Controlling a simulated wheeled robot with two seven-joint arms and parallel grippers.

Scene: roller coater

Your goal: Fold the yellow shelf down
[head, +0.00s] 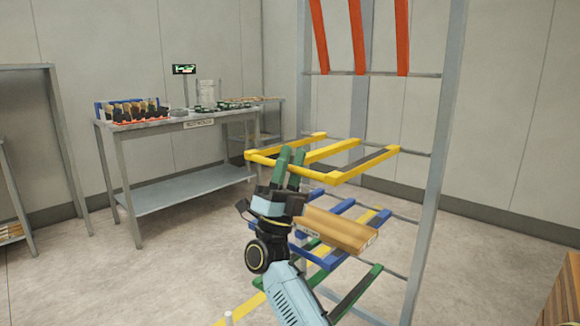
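The yellow shelf (336,176) is a frame of yellow bars that stands out roughly level from the grey rack (437,150). My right gripper (291,153) reaches up from below at the shelf's front edge. Its two green fingers overlap the front yellow bar in the picture, with a narrow gap between them. Nothing shows held between them, and I cannot tell whether they touch the bar. My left gripper is not in view.
Below, a blue shelf (329,262) carries a brown board (345,232), close beside my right wrist. A green-barred shelf (357,291) sits lower. Red bars (358,40) stand steeply up at the rack's top. A loaded metal table (180,187) stands at the left; floor between is clear.

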